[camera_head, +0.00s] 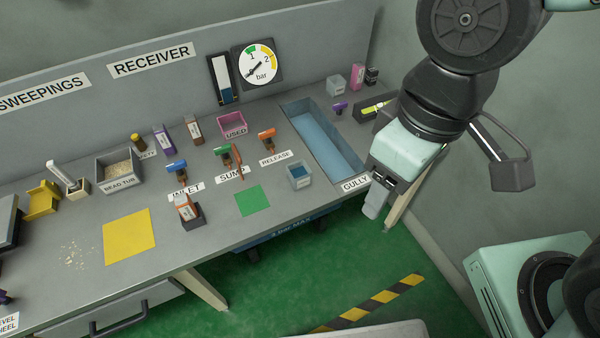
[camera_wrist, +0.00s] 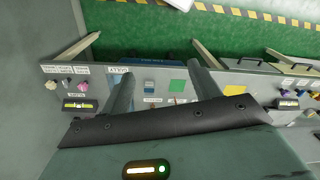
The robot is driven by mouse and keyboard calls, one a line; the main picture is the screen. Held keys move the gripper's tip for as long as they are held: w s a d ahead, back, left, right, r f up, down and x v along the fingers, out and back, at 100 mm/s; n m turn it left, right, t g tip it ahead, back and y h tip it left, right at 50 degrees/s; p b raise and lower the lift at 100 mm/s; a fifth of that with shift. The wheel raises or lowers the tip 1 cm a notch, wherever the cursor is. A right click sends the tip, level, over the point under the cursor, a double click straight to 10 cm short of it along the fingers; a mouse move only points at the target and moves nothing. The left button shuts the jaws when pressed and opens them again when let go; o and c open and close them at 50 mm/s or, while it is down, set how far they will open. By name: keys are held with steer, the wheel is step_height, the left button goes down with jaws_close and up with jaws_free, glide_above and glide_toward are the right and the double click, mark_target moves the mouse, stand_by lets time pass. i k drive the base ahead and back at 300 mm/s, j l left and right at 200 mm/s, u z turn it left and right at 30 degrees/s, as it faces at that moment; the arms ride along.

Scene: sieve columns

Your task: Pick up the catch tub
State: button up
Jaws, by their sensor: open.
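A small grey tub with blue inside (camera_head: 299,176) stands on the bench, right of the green square and in front of the RELEASE label. It fits the catch tub best, but I cannot read its label. In the wrist view, a small bluish shape (camera_wrist: 150,89) between the fingers seems to be this tub. My gripper (camera_head: 379,197) is open and empty, to the right of the tub and apart from it, near the bench's front right edge. In the wrist view, the two fingers (camera_wrist: 163,82) stand wide apart with nothing between them up close.
The blue-floored gully trough (camera_head: 325,143) lies behind and right of the tub. Valves with blue, green and orange handles (camera_head: 267,140) stand behind it. The green square (camera_head: 252,200) and yellow square (camera_head: 130,236) are clear. A BEAD TUB box (camera_head: 118,172) stands left.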

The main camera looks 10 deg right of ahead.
mark_target(299, 172)
steer(key=i+j, duration=0.1)
steer(key=j, duration=0.85)
steer(key=i+j, duration=0.1)
steer(key=j, duration=0.8)
steer(key=j+z, duration=0.8)
steer(key=k+j+z, duration=0.1)
steer(key=z, duration=0.3)
steer(key=j, duration=0.1)
